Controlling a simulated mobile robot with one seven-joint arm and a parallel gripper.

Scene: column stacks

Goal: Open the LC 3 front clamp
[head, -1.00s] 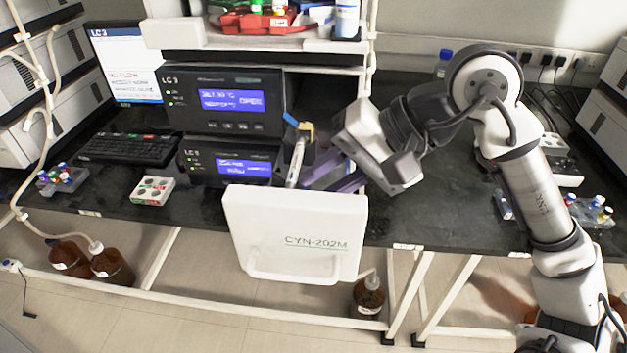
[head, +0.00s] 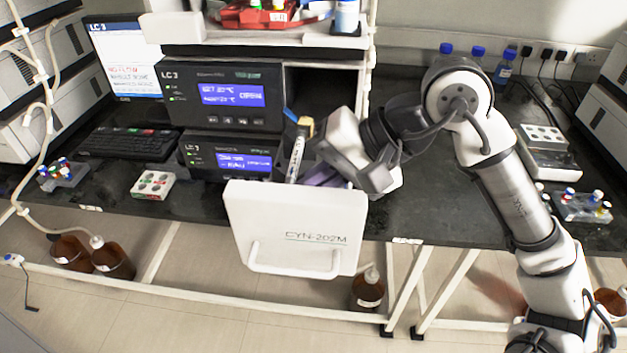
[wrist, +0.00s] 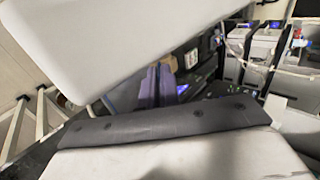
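The LC 3 stack (head: 222,95) stands at the back left of the bench, with lit blue displays. Its white door (head: 290,225), marked CYN-202M, stands open at the front. A slim pale column (head: 296,157) with a tan top end (head: 305,127) stands upright-tilted behind the door. No separate front clamp can be made out; the area around the column is partly hidden by the door and my gripper. My gripper's purple fingers (head: 322,176) are close to the column's right side, partly behind the door's top edge. They also show in the wrist view (wrist: 157,86); their gap is unclear.
A keyboard (head: 130,144) and monitor (head: 125,58) are at left. Vial racks (head: 62,175) (head: 582,207) stand on both sides. Brown bottles (head: 368,290) stand below the bench. The bench right of my gripper has clear room.

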